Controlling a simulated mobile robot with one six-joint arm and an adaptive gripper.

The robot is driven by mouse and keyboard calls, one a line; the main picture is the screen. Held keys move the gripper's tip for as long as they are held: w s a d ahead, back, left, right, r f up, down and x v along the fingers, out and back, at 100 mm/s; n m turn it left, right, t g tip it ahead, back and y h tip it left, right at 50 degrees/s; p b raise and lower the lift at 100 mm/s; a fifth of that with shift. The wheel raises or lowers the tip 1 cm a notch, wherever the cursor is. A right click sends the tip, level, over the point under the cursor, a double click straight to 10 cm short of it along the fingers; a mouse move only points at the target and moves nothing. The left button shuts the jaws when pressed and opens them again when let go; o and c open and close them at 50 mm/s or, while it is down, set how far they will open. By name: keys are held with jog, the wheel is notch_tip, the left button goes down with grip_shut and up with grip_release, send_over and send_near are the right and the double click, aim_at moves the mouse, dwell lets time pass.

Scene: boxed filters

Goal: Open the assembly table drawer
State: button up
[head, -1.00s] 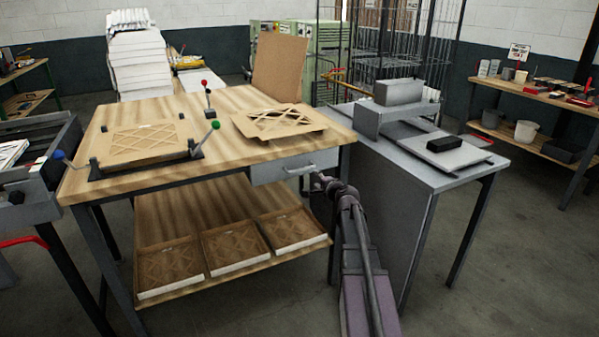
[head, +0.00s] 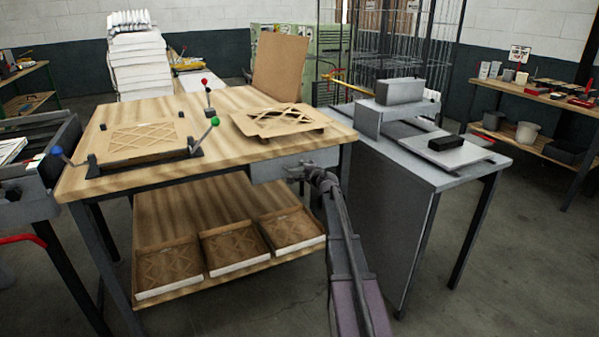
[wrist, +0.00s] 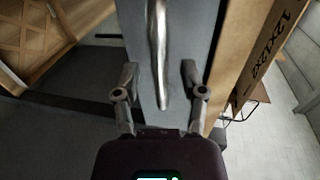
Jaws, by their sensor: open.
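The assembly table (head: 215,104) has a wooden top and a grey drawer (head: 268,172) under its right front edge. The drawer looks shut in the head view. Its grey front (wrist: 190,30) fills the middle of the wrist view, with a shiny metal bar handle (wrist: 160,55) on it. My gripper (head: 300,172) is at the drawer front in the head view, covering most of the handle. In the wrist view my gripper (wrist: 160,78) is open, with one finger on each side of the handle's near end. No finger clearly touches the handle.
A grey side table (head: 440,178) with a metal press-like block (head: 400,92) stands close on the right. A lower shelf (head: 200,215) holds several boxed filters. A fixture with lever handles and a filter frame (head: 275,122) lie on the tabletop. Floor in front is clear.

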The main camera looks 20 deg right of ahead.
jog(key=shift+x, duration=0.85)
